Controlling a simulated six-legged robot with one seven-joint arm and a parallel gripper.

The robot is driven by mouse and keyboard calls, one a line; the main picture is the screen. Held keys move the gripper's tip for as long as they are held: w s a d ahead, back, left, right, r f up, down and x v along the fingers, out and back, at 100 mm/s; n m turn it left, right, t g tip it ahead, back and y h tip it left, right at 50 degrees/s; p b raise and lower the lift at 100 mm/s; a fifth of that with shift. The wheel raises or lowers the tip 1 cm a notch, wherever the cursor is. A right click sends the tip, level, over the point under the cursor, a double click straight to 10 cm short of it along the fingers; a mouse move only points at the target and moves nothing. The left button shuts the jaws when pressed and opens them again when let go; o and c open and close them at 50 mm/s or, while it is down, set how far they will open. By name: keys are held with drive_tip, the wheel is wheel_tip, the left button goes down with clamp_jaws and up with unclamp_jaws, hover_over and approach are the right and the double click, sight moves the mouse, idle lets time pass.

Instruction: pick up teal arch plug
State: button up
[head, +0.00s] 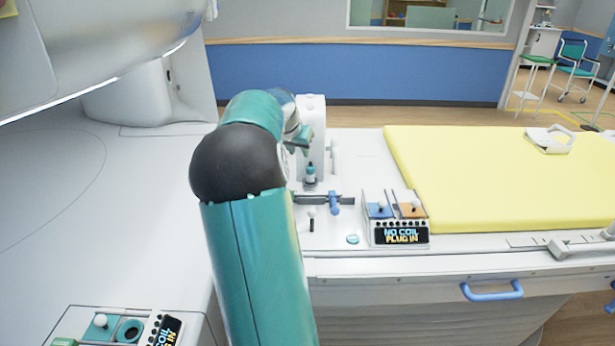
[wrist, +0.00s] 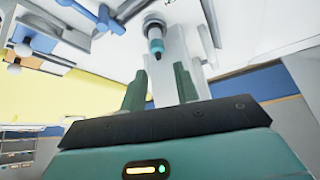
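A small plug (head: 310,174) with a teal band and a darker end sits upright at the front of a white upright post on the white deck, in the head view. In the wrist view the teal plug (wrist: 155,42) shows beyond the fingertips, roughly in line with the gap between them. My gripper (wrist: 157,72) is open, with its two dark green fingers apart and nothing between them. In the head view my gripper (head: 301,140) is above the plug and partly hidden by my arm. I see no contact with the plug.
A white post (head: 313,110) stands close behind the plug. A blue-handled lever (head: 334,203) and a panel with blue and orange sockets (head: 400,232) lie to the right. A yellow pad (head: 480,175) is further right. Another panel (head: 100,326) is at lower left.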

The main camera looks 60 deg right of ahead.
sight(310, 167)
drive_tip(key=x, duration=0.9)
drive_tip(key=d+x, duration=0.1)
drive_tip(key=x, duration=0.4)
drive_tip(key=shift+s+d, duration=0.2)
drive_tip(key=shift+s, duration=0.1)
drive_tip(key=shift+r, duration=0.1)
clamp_jaws()
